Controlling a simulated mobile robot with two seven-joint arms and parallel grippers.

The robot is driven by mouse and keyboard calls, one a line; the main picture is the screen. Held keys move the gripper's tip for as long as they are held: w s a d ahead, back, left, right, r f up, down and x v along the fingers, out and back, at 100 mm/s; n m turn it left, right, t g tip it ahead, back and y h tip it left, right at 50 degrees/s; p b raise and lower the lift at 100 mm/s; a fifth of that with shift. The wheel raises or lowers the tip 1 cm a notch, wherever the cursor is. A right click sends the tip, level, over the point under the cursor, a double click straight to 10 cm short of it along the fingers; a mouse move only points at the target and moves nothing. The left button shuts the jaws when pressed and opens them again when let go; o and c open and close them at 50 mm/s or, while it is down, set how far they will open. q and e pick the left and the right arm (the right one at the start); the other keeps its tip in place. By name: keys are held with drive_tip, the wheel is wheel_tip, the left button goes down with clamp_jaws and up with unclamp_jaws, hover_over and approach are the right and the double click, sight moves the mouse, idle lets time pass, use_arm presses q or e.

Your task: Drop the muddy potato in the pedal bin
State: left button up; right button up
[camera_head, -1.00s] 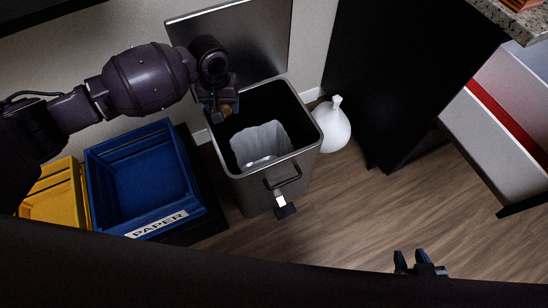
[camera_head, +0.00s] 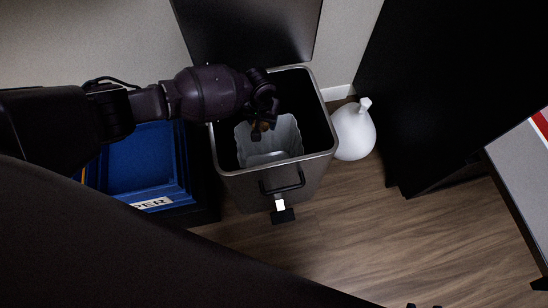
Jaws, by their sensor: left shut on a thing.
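The pedal bin (camera_head: 277,184) is a tall grey metal bin with a black inside, and its lid (camera_head: 247,32) stands open at the back. A pale liner or inner bucket (camera_head: 288,137) shows inside. My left gripper (camera_head: 262,131) is over the bin's opening, shut on a small brown thing, the muddy potato (camera_head: 265,126). Most of the potato is hidden by the fingers and the dim light. Only the two dark fingertips of my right gripper (camera_head: 424,305) show at the bottom edge, apart, with nothing seen between them.
A blue paper crate (camera_head: 140,165) stands left of the bin, partly behind my arm. A tied white bag (camera_head: 353,132) sits on the floor against the bin's right side. A black cabinet (camera_head: 440,90) stands further right. The wooden floor in front is clear.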

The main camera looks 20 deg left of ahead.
use_arm(q)
drive_tip(key=f, duration=0.1)
drive_tip(key=f+b, duration=0.1)
drive_tip(key=f, duration=0.1)
drive_tip(key=shift+s+f+b, duration=0.25)
drive_tip(key=shift+f+b, duration=0.15)
drive_tip(key=shift+w+f+b, duration=0.2)
drive_tip(key=shift+f+b, duration=0.3)
drive_tip(key=shift+f, duration=0.1)
use_arm(e)
drive_tip(key=shift+d+f+m+t, duration=0.3)
drive_tip(key=shift+m+t, duration=0.1)
drive_tip(key=shift+t, duration=0.2)
use_arm(q)
drive_tip(key=o, duration=1.1)
drive_tip(key=shift+r, duration=0.3)
wheel_tip(320, 180, up, 10)
drive_tip(key=p, duration=0.4)
drive_tip(key=shift+w+a+f+p, duration=0.1)
drive_tip(key=shift+w+f+p, duration=0.1)
drive_tip(key=shift+p, duration=0.1)
drive_tip(key=shift+s+r, duration=0.15)
drive_tip(key=shift+r, duration=0.2)
drive_tip(key=shift+s, duration=0.1)
use_arm(e)
drive_tip(key=shift+s+a+r+g, duration=0.2)
drive_tip(key=shift+r+g, duration=0.2)
drive_tip(key=shift+g, duration=0.4)
